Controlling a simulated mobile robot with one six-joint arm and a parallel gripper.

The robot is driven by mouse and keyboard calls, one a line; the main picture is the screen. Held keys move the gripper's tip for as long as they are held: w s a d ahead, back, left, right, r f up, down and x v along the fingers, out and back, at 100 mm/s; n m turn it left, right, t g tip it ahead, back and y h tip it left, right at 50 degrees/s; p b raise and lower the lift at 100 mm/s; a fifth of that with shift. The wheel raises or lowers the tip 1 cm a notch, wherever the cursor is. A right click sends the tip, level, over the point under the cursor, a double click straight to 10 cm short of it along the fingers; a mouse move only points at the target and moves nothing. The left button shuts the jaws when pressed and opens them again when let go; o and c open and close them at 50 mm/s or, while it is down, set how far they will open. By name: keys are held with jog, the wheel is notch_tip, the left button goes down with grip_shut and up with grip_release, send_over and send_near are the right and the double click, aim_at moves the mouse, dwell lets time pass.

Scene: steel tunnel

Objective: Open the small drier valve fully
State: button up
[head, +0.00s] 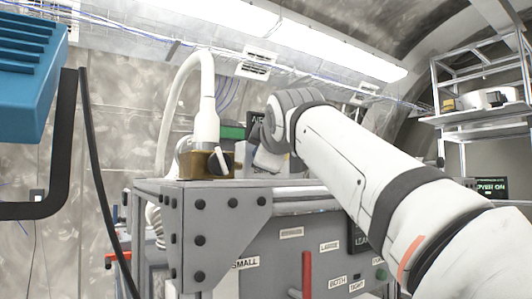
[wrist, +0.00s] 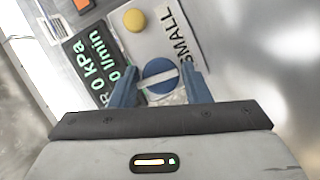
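A round blue knob (wrist: 159,76) with a pale bar across its face sits on a light panel in the wrist view. The bar lies nearly crosswise, its right end slightly higher. A label reading SMALL (wrist: 182,38) is just beside it. My gripper (wrist: 162,72) is open, with one blue-grey finger on each side of the knob. I cannot tell whether either finger touches it. In the head view my arm hides the knob and the fingers.
A display (wrist: 97,58) showing 0 kPa and 0 l/min and a yellow button (wrist: 134,20) are close to the knob. In the head view a brass block with a black knob (head: 217,161) and white hose (head: 205,100) stands left of my arm. A red handle (head: 307,272) is on the grey cabinet (head: 222,215) below.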

jog(key=shift+o, duration=1.3)
jog(key=b+v, duration=0.2)
jog(key=v, duration=0.6)
jog(key=shift+w, duration=0.1)
